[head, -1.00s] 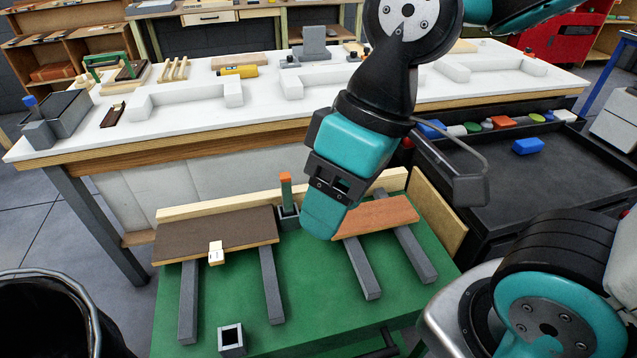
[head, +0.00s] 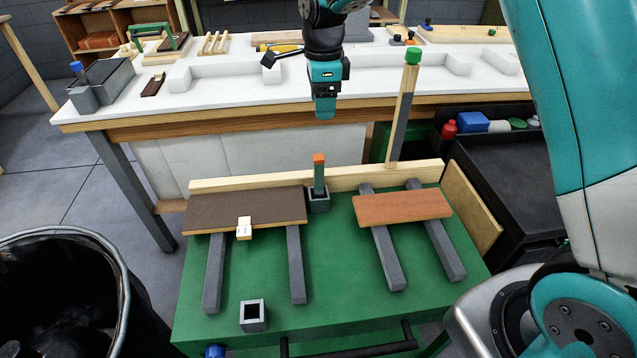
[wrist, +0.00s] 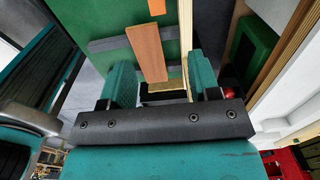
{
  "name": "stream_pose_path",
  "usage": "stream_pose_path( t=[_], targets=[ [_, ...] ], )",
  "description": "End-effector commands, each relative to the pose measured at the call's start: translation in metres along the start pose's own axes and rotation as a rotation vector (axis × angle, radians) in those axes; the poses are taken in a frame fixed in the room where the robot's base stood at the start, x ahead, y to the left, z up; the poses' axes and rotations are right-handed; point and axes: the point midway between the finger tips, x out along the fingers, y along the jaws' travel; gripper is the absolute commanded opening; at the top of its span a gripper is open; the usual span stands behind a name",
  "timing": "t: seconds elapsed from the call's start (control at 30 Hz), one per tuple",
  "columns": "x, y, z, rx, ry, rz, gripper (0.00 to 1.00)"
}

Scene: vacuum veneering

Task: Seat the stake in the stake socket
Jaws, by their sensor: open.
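The stake (head: 319,175), a teal upright with an orange top, stands upright in a dark grey square socket (head: 319,203) at the back of the green cart. A second grey square socket (head: 254,315) sits empty at the cart's front. I cannot tell which one the task means. My gripper (head: 325,108) is above and behind the stake, in front of the white bench's edge, apart from it. In the wrist view its two teal fingers (wrist: 163,82) are spread with nothing between them. An orange patch at the wrist view's top edge may be the stake's top.
The green cart (head: 330,312) bears a dark brown panel (head: 255,205) with a cream block (head: 244,228), and a reddish board (head: 403,208) on grey bars. A wooden rail (head: 375,175) runs behind. A tall green-capped post (head: 405,105) stands right of my gripper.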

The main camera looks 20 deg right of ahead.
Motion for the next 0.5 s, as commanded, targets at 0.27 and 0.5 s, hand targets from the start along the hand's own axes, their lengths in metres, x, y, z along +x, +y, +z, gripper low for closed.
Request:
stream_pose_path(
  t=[0.27, 0.5],
  targets=[
    [0.057, 0.001, 0.0, 0.007, 0.004, 0.007, 0.56],
    [0.104, 0.001, 0.0, 0.005, 0.002, 0.004, 0.56]
  ],
)
